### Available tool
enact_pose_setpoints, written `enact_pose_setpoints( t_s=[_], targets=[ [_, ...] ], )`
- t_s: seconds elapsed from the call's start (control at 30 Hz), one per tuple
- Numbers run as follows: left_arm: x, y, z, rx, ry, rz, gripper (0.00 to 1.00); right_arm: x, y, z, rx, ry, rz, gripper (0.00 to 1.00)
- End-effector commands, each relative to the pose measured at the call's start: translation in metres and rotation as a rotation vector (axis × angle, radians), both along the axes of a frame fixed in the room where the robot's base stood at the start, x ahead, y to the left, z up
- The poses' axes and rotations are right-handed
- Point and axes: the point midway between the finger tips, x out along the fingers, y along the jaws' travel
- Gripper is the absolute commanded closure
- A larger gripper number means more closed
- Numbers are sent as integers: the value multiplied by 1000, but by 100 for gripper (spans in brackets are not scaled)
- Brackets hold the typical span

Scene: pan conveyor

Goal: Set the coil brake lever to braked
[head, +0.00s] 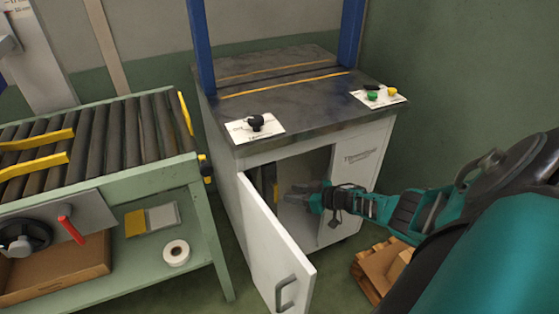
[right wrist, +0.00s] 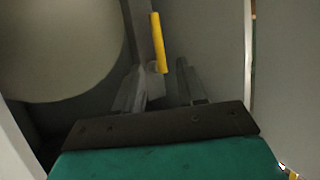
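The white cabinet (head: 290,165) has its door (head: 274,246) swung open. In the right wrist view a yellow bar-shaped handle (right wrist: 158,43) shows inside; it looks like the coil brake lever, though no label is readable. A small yellow piece also shows in the cabinet opening in the head view (head: 276,192). My right gripper (head: 296,196) is in the cabinet opening. In the right wrist view its fingers (right wrist: 160,82) are apart and empty, with the yellow handle just beyond them, near the gap. I cannot tell whether they touch. My left gripper is out of view.
A large pale round body (right wrist: 65,45) fills the upper left of the wrist view. The cabinet top holds a black knob (head: 256,122) and green and yellow buttons (head: 372,96). A roller conveyor (head: 100,135) with a red-handled lever (head: 70,229) stands left. A wooden pallet (head: 370,280) lies right.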

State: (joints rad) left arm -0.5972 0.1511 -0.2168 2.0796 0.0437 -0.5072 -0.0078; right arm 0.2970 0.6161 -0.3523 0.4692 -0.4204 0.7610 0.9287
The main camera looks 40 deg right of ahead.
Motion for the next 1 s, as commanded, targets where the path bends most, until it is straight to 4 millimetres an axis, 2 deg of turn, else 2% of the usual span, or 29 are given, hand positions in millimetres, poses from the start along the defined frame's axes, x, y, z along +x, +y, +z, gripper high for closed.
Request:
enact_pose_setpoints(
  t_s=[0.03, 0.3, 0.5, 0.77, 1.0],
  targets=[
    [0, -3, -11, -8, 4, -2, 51, 12, 4, -11, 1, -4, 0, 60],
    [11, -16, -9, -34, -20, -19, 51, 45, 13, -23, 0, 0, 0, 60],
    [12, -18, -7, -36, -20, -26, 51, 53, 15, -24, -1, 1, 0, 60],
    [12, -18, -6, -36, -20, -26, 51, 54, 16, -23, 0, 1, 0, 60],
    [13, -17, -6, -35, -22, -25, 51, 54, 16, -23, 0, 1, 0, 81]
  ],
)
